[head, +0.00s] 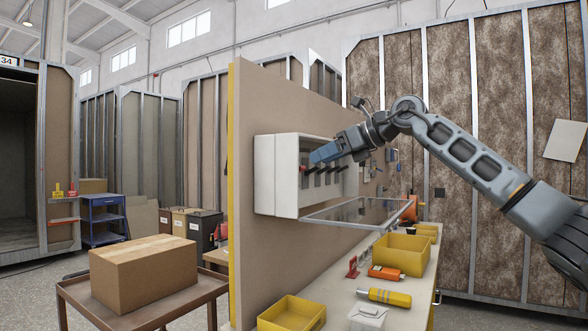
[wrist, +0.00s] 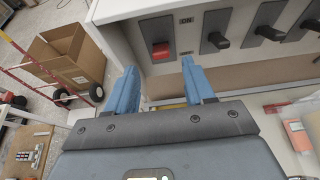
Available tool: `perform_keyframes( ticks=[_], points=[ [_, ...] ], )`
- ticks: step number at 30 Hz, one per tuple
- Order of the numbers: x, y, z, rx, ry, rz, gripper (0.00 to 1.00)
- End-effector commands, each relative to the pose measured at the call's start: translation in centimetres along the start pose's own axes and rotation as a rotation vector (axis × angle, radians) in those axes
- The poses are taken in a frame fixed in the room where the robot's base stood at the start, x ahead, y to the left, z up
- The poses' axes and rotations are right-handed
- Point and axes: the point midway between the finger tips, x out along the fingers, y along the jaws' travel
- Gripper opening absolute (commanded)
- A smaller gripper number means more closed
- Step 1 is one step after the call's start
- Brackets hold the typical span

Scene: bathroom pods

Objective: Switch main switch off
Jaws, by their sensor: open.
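A white switch box (head: 265,175) is mounted on the tan panel, with its clear cover (head: 355,211) swung down. Inside is a row of levers. The red-handled main switch (wrist: 161,50) is leftmost in the wrist view, its handle at the lower part of its grey plate. An "ON" label shows near the plate's upper end. In the head view the red handle (head: 303,168) is just below my gripper's tip. My gripper (wrist: 158,68) is open and empty, its blue fingers left and right of the red handle in the picture. I cannot tell whether they touch it.
Several black levers (wrist: 218,41) sit close to the right of the red one. Below the box, a workbench (head: 340,298) holds yellow bins (head: 402,254) and tools. A cardboard box (head: 140,272) rests on a brown cart at left.

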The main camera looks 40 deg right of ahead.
Motion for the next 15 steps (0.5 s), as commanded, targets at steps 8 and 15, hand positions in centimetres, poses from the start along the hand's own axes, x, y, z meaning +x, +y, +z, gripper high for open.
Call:
perform_keyframes(
  ticks=[8,15],
  points=[
    [3.3,0.0,0.2,0.0,0.002,0.0,0.53],
    [6.6,0.0,0.1,0.001,0.001,0.0,0.53]
  ],
)
